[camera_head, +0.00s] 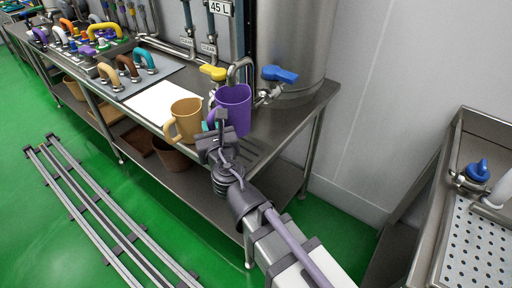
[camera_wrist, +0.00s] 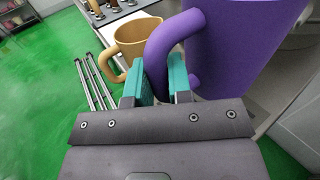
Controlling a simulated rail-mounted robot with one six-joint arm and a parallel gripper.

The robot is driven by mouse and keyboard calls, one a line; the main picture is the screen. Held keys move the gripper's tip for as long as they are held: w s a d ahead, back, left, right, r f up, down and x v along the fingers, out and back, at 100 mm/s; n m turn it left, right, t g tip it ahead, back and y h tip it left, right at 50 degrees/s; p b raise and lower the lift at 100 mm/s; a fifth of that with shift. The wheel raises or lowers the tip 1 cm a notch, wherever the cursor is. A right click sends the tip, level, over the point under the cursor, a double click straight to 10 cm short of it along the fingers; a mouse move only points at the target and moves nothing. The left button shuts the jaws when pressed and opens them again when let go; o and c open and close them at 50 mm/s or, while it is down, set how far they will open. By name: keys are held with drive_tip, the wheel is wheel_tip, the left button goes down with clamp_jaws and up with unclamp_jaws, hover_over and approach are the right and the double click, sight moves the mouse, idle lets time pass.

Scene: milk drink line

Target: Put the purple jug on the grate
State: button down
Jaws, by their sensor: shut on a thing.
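The purple jug (camera_head: 236,106) stands upright at the near right end of the steel bench, below the tap of the large steel tank. My gripper (camera_head: 215,122) is at the jug's left side. In the wrist view the teal fingertips of my gripper (camera_wrist: 164,82) are closed around the handle of the purple jug (camera_wrist: 237,50), which fills the upper right.
A tan jug (camera_head: 186,121) stands close to the left of the purple jug, beside a white board (camera_head: 160,101). A steel sink (camera_head: 470,235) is at the right.

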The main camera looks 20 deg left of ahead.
wheel_tip(320, 180, down, 8)
drive_tip(key=b, duration=0.8)
drive_tip(key=shift+s+a+f, duration=0.1)
drive_tip(key=shift+s+f, duration=0.05)
drive_tip(key=shift+f, duration=0.1)
drive_tip(key=shift+r, duration=0.25)
drive_tip(key=shift+f, duration=0.15)
drive_tip(key=c, duration=1.5)
unclamp_jaws()
drive_tip(key=o, duration=0.5)
drive_tip(key=shift+c, duration=0.2)
drive_tip(key=v, duration=0.5)
drive_tip(key=shift+s+d, duration=0.2)
